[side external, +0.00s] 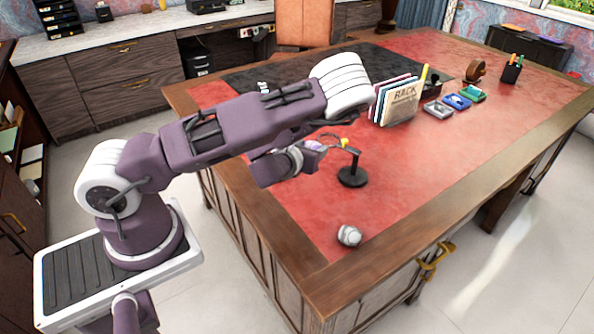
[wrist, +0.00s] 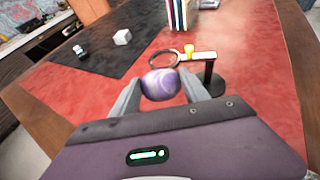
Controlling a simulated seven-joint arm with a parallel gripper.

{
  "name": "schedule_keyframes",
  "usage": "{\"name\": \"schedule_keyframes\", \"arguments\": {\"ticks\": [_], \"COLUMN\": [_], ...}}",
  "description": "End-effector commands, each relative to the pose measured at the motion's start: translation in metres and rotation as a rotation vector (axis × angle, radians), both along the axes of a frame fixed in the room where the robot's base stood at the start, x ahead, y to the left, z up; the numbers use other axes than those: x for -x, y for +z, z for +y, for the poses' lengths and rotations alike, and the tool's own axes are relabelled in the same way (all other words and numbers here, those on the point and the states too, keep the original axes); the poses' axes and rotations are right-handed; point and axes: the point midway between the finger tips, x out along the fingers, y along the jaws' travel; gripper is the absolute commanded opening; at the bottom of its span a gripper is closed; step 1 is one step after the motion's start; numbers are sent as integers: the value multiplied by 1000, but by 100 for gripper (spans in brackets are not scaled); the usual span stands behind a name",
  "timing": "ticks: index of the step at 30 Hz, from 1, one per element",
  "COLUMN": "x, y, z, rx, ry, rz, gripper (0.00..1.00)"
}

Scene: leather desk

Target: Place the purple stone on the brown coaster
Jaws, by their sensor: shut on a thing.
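The purple stone (wrist: 160,85) is a smooth, rounded, banded purple piece between the fingers of my gripper (wrist: 161,80) in the wrist view. My gripper is shut on it and holds it up in front of the ring of a black-based stand. In the side view the stone (side external: 316,146) shows as a small pale purple patch at the end of my gripper (side external: 309,151), above the near left part of the red desk top. I cannot make out a brown coaster in either view.
The stand (side external: 352,176), with a ring and a yellow part, is close to my gripper. A grey-white object (side external: 349,235) lies near the desk's front corner. A file rack (side external: 397,101) and several small items stand farther back. The red leather (side external: 440,160) at right is clear.

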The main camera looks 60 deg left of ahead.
Motion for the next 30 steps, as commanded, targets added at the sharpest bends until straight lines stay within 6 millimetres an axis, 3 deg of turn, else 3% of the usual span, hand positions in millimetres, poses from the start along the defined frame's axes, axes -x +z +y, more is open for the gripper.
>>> {"name": "schedule_keyframes", "arguments": {"ticks": [3, 6, 9, 24, 30], "x": [23, 43, 56, 59, 58], "y": [6, 9, 10, -83, -88], "z": [44, 73, 89, 93, 92], "rx": [0, 0, 0, -1, -2], "ry": [132, 230, 286, 298, 298], "rz": [-1, 0, 0, 2, 1], "gripper": [6, 6, 6, 6, 6]}}
